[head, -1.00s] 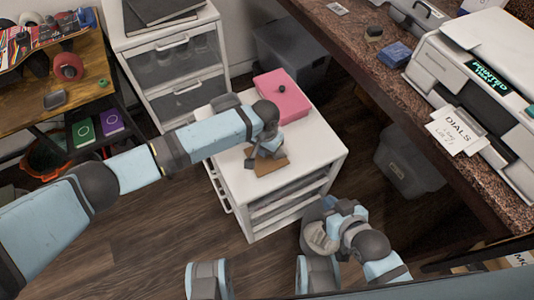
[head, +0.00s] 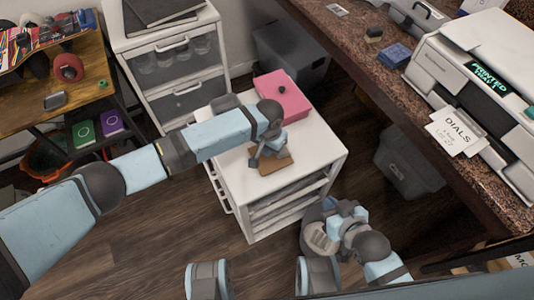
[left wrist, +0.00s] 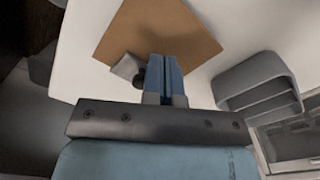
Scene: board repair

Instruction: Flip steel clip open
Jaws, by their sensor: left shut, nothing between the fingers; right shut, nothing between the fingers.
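A flat brown board (head: 278,166) lies on top of the white drawer cabinet (head: 318,146). My left gripper (head: 256,161) is shut and empty, low over the board's left part in the head view. In the left wrist view the board (left wrist: 175,35) lies beyond my closed blue fingers (left wrist: 165,72). A small grey metal piece (left wrist: 125,67), which looks like the steel clip, sits at the board's edge just left of the fingertips. I cannot tell whether they touch, or the clip's angle. My right gripper (head: 345,212) is shut, folded beside the cabinet's front, away from the board.
A pink box (head: 284,98) with a small dark knob stands on the cabinet behind the board. A grey tiered holder (left wrist: 258,85) is at the right in the left wrist view. A stone counter with a printer (head: 470,90) runs along the right. The cabinet's right top is clear.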

